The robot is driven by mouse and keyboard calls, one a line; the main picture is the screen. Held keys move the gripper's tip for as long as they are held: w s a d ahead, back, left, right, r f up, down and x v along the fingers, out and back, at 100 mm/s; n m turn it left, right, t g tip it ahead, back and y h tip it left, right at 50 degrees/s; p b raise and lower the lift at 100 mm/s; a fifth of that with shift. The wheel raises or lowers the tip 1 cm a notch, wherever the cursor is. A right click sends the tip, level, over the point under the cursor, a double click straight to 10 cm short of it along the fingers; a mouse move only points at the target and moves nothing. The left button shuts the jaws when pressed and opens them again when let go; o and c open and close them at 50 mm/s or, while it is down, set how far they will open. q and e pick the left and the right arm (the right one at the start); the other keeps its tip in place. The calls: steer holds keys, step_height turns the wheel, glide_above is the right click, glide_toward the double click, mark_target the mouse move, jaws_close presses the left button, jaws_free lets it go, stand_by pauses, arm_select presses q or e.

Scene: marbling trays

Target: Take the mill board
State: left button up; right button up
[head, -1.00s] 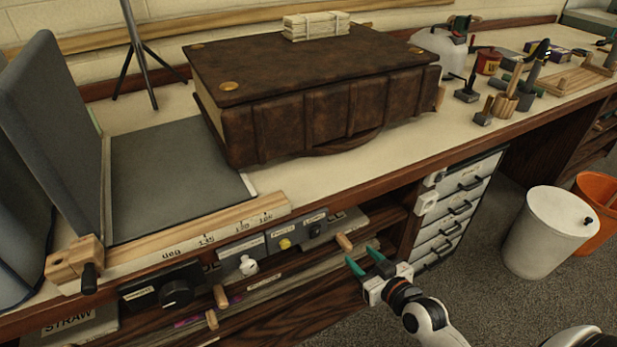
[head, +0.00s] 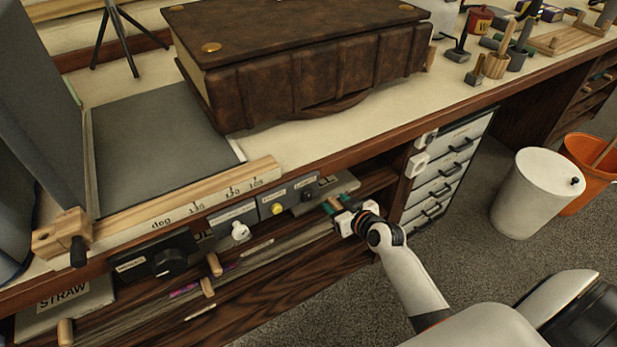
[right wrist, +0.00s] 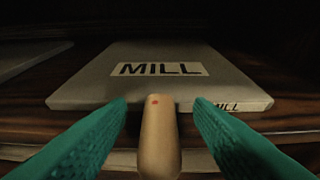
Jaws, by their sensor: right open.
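The mill board (right wrist: 95,85) is a flat grey slab with a MILL label on its top and another on its front edge. In the right wrist view it lies flat on a dark wooden shelf. In the head view a grey board at the right end of the shelf (head: 338,184) shows partly behind my right gripper (head: 334,205). My right gripper, with green fingers, also shows in the right wrist view (right wrist: 160,125). It is open, in front of the board's near edge. My left gripper is not in view.
A large brown book (head: 300,75) lies on the bench above. Grey control boxes (head: 235,222) line the bench's front edge, left of my right gripper. A STRAW board (head: 62,297) lies at the lower left. A white drawer unit (head: 445,170) stands to the right.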

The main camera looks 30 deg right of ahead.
steer(key=shift+w+f, duration=0.15)
steer(key=shift+w, duration=0.25)
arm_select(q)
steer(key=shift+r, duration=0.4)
arm_select(e)
jaws_close()
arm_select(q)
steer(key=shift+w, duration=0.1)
arm_select(e)
steer(key=shift+r, duration=0.25)
